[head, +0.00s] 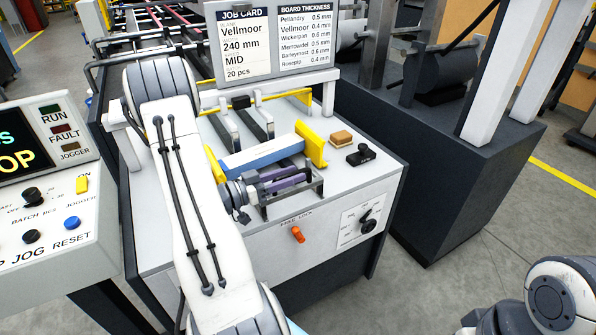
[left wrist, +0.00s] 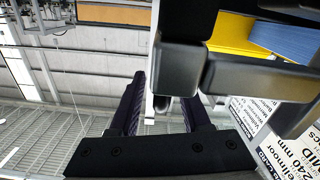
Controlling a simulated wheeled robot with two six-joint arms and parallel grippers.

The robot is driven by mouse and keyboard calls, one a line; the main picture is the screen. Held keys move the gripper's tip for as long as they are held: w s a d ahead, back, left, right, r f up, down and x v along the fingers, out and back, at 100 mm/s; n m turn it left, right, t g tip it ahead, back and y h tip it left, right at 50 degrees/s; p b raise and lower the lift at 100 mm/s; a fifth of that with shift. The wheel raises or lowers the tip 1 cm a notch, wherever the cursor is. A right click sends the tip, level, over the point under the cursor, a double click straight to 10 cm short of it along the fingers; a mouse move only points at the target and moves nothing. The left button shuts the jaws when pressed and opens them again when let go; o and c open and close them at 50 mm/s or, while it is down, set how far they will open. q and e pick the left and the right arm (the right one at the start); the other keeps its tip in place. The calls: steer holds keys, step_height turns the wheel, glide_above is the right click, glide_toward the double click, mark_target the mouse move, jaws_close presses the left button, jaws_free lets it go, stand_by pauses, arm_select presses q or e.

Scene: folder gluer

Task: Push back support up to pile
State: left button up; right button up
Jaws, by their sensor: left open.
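The pile (head: 262,154) is a blue-sided stack with a pale top, lying between yellow guides on the machine's top. Its blue side also shows in the left wrist view (left wrist: 290,38). A dark grey bracket (head: 292,199), which looks like the back support, stands in front of the pile. A large dark block close to the left wrist camera (left wrist: 255,85) seems to be part of it. My left gripper (head: 290,181) is at this bracket, its dark purple fingers apart. They also show in the left wrist view (left wrist: 162,100). I cannot tell whether they touch it. My right gripper is out of view.
A yellow guide (head: 311,145) stands at the pile's right end. A tan block (head: 341,138) and a black device (head: 361,155) lie to its right. An orange lever (head: 298,235) and a dial (head: 368,226) are on the front panel. A control panel (head: 45,185) is at left.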

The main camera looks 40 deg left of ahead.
arm_select(q)
steer(key=shift+x, duration=1.15)
jaws_close()
stand_by(0.6)
